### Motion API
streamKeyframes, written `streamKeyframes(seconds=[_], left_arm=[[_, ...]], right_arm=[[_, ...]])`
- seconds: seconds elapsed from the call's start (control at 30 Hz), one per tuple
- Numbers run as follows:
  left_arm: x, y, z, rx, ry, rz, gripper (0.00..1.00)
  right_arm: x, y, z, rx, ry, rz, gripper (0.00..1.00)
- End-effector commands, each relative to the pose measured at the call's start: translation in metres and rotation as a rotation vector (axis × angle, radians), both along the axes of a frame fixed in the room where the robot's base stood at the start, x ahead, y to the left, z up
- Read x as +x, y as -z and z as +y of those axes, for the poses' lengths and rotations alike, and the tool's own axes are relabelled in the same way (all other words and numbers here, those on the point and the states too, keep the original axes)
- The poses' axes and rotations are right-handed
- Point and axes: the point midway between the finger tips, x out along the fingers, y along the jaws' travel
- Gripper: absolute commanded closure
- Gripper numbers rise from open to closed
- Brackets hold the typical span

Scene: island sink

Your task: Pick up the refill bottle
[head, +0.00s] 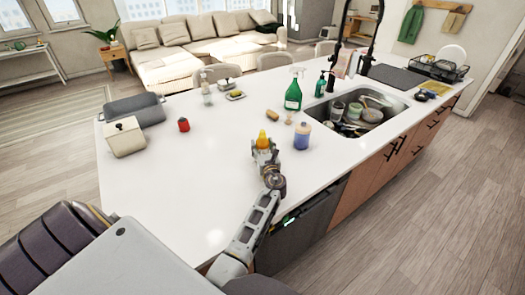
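No label can be read, so I cannot tell for sure that this is the refill bottle. Other bottles are a green spray bottle (293,95), a green pump bottle (321,87) by the sink and a pale pump bottle (206,93) farther back.
The sink (335,118) holds several dishes. A red item (183,125), cream box (124,138) and grey tray (137,106) are at left. The counter's left-middle is clear.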

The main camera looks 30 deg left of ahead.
Motion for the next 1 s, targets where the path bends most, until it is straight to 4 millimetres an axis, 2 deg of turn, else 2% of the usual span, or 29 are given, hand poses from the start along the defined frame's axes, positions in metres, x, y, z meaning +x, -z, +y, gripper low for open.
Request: streamKeyframes(seconds=[0.03, 0.2, 0.23, 1.0], left_arm=[[-0.0001, 0.0001, -0.0001, 0.0, 0.0, 0.0, 0.55], [-0.0001, 0.0001, -0.0001, 0.0, 0.0, 0.0, 0.77], [0.0001, -0.0005, -0.0001, 0.001, 0.0, -0.001, 0.79], [0.0003, -0.0072, -0.0002, -0.001, 0.0, -0.001, 0.79]], right_arm=[[-0.0001, 0.0, -0.0004, 0.0, 0.0, 0.0, 0.26], [-0.0002, 0.0, -0.0021, -0.002, -0.001, 0.001, 0.26], [-0.0002, 0.0, -0.0024, -0.002, -0.001, 0.001, 0.26], [-0.0004, -0.0009, -0.0058, -0.006, -0.001, 0.001, 0.26]])
